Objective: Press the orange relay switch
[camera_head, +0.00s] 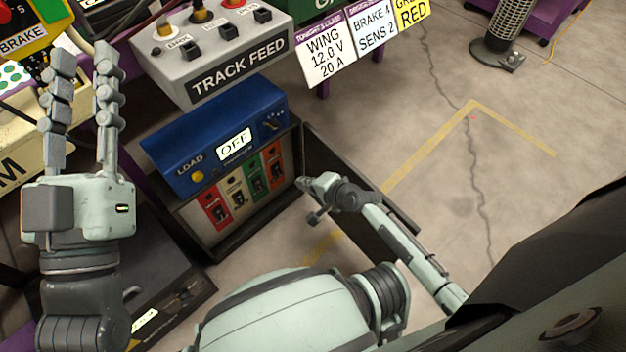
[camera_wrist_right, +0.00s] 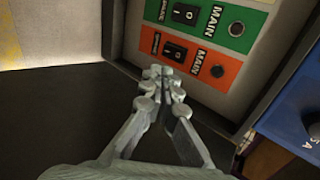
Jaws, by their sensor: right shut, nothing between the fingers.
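The orange relay plate (camera_wrist_right: 192,55) carries a black rocker switch (camera_wrist_right: 173,51), a dark round button and MAIN lettering. In the head view the orange plate (camera_head: 273,162) is at the right end of the row of plates. My right gripper (camera_wrist_right: 166,73) is shut and empty, its tips just in front of the orange plate's lower edge, near the rocker. I cannot tell whether they touch the panel. In the head view my right gripper (camera_head: 302,184) is right of the orange plate. My left gripper (camera_head: 83,55) is open and empty, upright at the left.
A green plate (camera_wrist_right: 201,18) adjoins the orange one. A blue LOAD box (camera_head: 215,135) reading OFF sits above the row of plates. Dark cabinet walls (camera_head: 345,185) flank the panel. The TRACK FEED box (camera_head: 215,50) stands behind. Open floor (camera_head: 450,150) lies to the right.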

